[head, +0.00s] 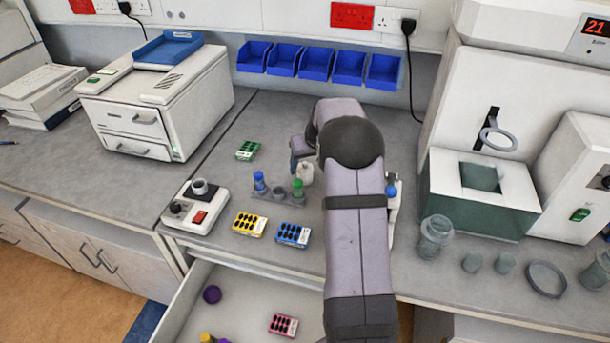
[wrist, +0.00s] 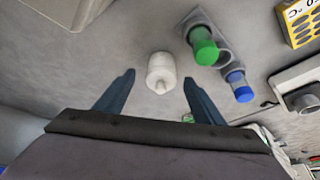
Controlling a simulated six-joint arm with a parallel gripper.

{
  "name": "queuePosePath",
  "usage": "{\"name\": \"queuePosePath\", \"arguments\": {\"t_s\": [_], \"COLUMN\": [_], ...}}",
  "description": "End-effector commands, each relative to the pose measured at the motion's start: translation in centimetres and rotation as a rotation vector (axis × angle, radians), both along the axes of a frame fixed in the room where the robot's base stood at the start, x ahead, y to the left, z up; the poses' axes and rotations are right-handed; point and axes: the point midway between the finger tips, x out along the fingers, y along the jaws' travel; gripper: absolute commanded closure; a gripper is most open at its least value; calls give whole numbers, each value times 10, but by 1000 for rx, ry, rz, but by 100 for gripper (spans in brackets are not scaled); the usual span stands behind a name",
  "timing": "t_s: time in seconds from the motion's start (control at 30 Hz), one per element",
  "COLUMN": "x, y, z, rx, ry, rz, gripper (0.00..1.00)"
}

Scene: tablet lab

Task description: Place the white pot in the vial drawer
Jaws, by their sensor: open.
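The white pot (head: 306,174) stands on the grey bench, partly hidden by my arm in the head view. In the wrist view the white pot (wrist: 161,70) lies between and just beyond my fingertips. My gripper (wrist: 158,79) is open and empty, with one finger on each side of the pot's line. In the head view my gripper (head: 301,150) shows only partly beside the arm.
A rack (head: 272,193) with blue and green-capped vials stands left of the pot. Yellow (head: 249,223), blue (head: 292,235) and green (head: 248,150) blister packs lie nearby. A small scale-like device (head: 197,205) stands at left, glassware (head: 435,236) at right.

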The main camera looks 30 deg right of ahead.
Motion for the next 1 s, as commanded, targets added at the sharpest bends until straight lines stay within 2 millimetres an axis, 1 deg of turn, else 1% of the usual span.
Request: {"name": "queuePosePath", "arguments": {"t_s": [0.17,0.5,0.67,0.87,0.97,1.0], "x": [6,20,22,22,22,22], "y": [1,0,-1,-1,-1,-1], "z": [-9,-40,-46,-46,-46,-46], "rx": [1,1,0,0,0,0], "ry": [3,2,0,0,0,0], "rz": [1,1,0,0,0,0], "gripper": [38,38,38,38,59,69]}}
